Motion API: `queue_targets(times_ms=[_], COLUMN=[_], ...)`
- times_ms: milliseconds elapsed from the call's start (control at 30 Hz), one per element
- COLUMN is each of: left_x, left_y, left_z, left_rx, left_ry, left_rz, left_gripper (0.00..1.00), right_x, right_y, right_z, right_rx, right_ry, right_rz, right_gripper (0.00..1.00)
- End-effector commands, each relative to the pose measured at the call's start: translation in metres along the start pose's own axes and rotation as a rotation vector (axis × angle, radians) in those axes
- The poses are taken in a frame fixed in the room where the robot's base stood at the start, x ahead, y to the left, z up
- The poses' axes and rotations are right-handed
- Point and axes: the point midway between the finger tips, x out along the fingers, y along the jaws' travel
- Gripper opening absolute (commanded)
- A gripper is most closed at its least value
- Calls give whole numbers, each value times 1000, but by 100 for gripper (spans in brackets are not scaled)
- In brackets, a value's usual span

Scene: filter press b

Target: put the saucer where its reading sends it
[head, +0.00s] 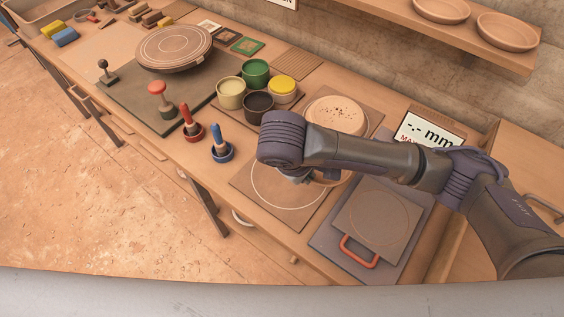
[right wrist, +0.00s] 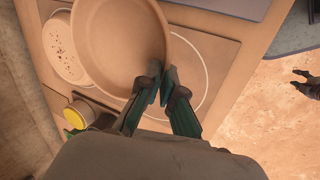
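The saucer (right wrist: 115,40) is a plain clay-coloured dish in the right wrist view. My right gripper (right wrist: 160,84) is closed across its rim, one finger inside and one outside. The saucer is over a dark board with a pale ring (head: 268,200). The right gripper (head: 297,179) is mostly covered there. A display (head: 432,131) shows dashes and "mm", with no number. My left gripper is absent from the head view.
A grey plate with a ring (head: 378,222) and a red handle (head: 358,252) lies front right. A speckled round disc (head: 335,115) is behind my arm. Dishes (head: 507,31) sit on the shelf.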

Motion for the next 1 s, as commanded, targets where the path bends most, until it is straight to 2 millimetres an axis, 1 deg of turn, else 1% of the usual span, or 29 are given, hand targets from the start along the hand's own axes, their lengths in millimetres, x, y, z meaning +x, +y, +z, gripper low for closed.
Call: queue_targets(times_ms=[33, 100, 200, 300, 400, 533, 633, 800, 1000], left_x=[-5, -9, -13, -15, -15, -15, -19, -24, -24], left_y=[8, 18, 28, 28, 22, 15, 13, 13, 14], left_z=[13, 26, 35, 33, 22, 2, -4, 2, 13], left_rx=[-2, -3, -1, 0, 1, 1, -1, -2, -2], left_ry=[-21, -40, -54, -51, -35, -4, 4, -6, -23], left_rz=[10, 22, 34, 34, 28, 19, 16, 16, 18], left_gripper=[40, 40, 40, 40, 40, 40, 40, 40, 40], right_x=[2, 9, 19, 27, 33, 38, 49, 70, 74], right_y=[-6, -14, -26, -36, -42, -46, -50, -58, -60], right_z=[-12, -28, -48, -66, -76, -81, -81, -81, -81], right_rx=[-2, 0, 0, 1, 2, 1, 2, 1, 1], right_ry=[-2, -1, -2, -1, -1, 0, -2, -2, 1], right_rz=[2, 3, 4, 4, 3, 3, 4, 4, 3], right_gripper=[0, 0, 0, 0, 0, 0, 0, 0, 0])
